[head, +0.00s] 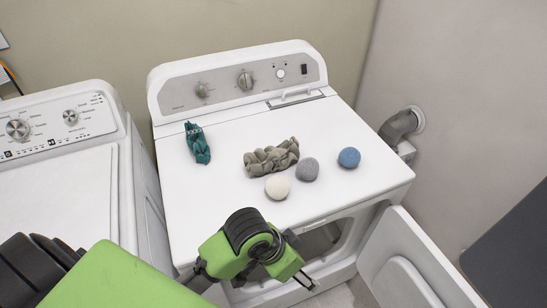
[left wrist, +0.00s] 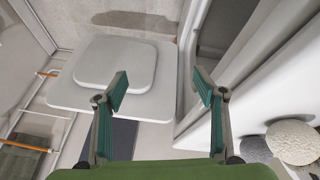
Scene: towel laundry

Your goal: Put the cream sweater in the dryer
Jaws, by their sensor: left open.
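The dryer (head: 250,115) is white, with its door (head: 398,283) swung open at the lower right. Its dark front opening (head: 322,240) shows partly behind my left gripper (head: 302,266). That gripper is in front of the dryer, below its top edge, by the opening. In the left wrist view my left gripper (left wrist: 160,88) is open, with nothing between its fingers. The open door (left wrist: 118,68) is beyond and left of the fingers there. I see no piece that I can clearly tell is a cream sweater. My right gripper is not in view.
On the dryer top lie a teal cloth (head: 198,142), a crumpled grey-beige cloth (head: 270,158), and cream (head: 277,187), grey (head: 307,169) and blue (head: 349,157) balls. A white washer (head: 58,195) stands on the left. A vent hose (head: 400,125) meets the right wall.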

